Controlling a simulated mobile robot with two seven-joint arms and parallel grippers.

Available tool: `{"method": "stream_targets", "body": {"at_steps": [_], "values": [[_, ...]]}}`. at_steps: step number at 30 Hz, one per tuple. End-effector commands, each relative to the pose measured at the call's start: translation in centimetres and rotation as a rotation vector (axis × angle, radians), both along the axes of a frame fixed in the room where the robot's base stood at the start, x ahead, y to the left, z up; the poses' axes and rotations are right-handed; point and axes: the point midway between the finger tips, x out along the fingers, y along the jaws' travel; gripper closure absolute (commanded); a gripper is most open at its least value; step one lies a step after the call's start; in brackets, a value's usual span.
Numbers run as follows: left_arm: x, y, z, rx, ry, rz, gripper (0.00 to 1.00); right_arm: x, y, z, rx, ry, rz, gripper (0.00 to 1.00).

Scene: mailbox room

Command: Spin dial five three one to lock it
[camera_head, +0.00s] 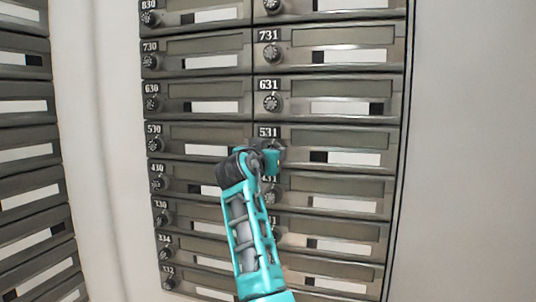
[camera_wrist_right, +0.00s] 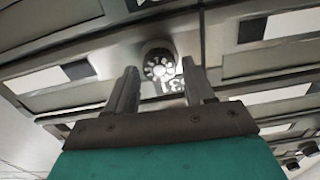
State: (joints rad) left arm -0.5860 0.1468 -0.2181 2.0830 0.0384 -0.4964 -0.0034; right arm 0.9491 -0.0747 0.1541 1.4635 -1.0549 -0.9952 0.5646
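The mailbox door labelled 531 (camera_head: 340,140) is in the right column in the head view. My right gripper (camera_head: 272,147) is at its left end, beside the label, and hides its dial. In the right wrist view a round dial (camera_wrist_right: 159,64) with light markings shows ahead, with part of a label ending in 31 beside it. My right gripper (camera_wrist_right: 160,76) is open there, one finger on each side of the dial in the picture. A gap shows between the dial and each finger. I cannot tell how deep the fingers reach. My left gripper is not in view.
Doors with their own dials sit close by: 631 (camera_head: 340,97) above, 530 (camera_head: 205,140) to the left, and others below, partly hidden by my right arm. Another mailbox column (camera_head: 28,130) stands far left. Bare wall (camera_head: 465,150) lies to the right.

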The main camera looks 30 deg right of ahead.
Motion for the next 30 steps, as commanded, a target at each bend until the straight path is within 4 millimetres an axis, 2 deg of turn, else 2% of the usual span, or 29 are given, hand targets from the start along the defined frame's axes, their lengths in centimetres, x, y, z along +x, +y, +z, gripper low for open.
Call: {"method": "stream_targets", "body": {"at_steps": [1, 3, 14, 30], "values": [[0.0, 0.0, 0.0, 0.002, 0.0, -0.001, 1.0, 0.0, 0.0, 0.0, 0.0, 0.0, 0.0, 0.41], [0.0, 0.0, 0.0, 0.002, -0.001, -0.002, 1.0, 0.0, 0.0, 0.0, 0.0, 0.0, 0.0, 0.35], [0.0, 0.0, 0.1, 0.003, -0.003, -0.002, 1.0, -0.5, 0.6, 0.0, -0.001, 0.002, 0.0, 0.35], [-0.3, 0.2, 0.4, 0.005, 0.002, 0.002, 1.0, -7.2, 8.5, 0.0, 0.002, 0.001, 0.001, 0.35]]}}
